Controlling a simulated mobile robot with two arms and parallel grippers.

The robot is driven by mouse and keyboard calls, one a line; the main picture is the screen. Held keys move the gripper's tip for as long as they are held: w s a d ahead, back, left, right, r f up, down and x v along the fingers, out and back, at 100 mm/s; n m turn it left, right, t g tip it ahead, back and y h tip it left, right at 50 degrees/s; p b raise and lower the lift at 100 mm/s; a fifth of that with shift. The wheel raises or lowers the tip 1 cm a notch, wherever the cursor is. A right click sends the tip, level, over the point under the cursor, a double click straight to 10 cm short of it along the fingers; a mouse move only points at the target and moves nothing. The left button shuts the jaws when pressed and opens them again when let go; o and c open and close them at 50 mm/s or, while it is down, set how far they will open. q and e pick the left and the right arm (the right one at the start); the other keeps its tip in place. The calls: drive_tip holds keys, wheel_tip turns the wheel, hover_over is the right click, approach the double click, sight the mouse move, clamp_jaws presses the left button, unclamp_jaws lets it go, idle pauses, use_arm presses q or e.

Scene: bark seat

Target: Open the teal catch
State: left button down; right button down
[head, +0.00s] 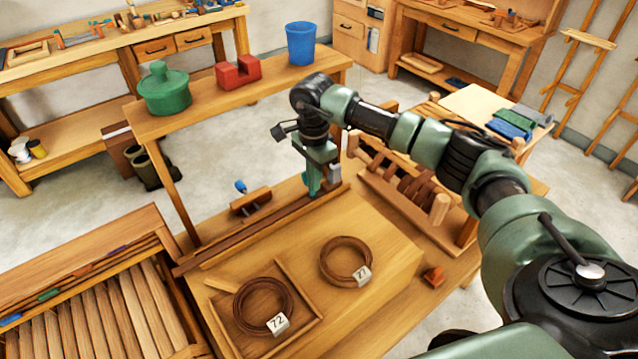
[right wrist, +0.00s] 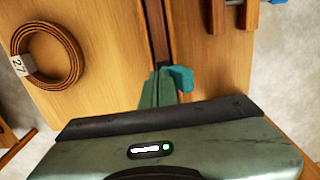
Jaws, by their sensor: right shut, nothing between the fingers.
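The teal catch (right wrist: 181,78) shows in the right wrist view, at the end of the dark strip (right wrist: 158,35) that runs along the wooden bench top. My right gripper (right wrist: 160,90) is shut and empty, with its green fingers just left of the catch in that view. I cannot tell whether they touch it. In the head view my right gripper (head: 314,190) points down at the dark rail (head: 260,228) on the bench, and I cannot make out the catch apart from the fingers there. My left gripper is not in view.
Two brown coils tagged 72 (head: 262,306) and 27 (head: 346,260) lie on the bench. A slatted wooden rack (head: 400,195) stands right of my right gripper. A blue-handled wooden tool (head: 250,201) lies left of it. A raised shelf (head: 215,100) holds a green pot, red block and blue cup.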

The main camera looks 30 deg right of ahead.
drive_tip(key=shift+r+p, duration=0.45)
drive_tip(key=shift+r, duration=0.25)
wheel_tip(320, 180, up, 7)
drive_tip(key=s+p, duration=0.1)
drive_tip(key=p, duration=0.3)
drive_tip(key=shift+s+f, duration=0.2)
drive_tip(key=shift+s, duration=0.05)
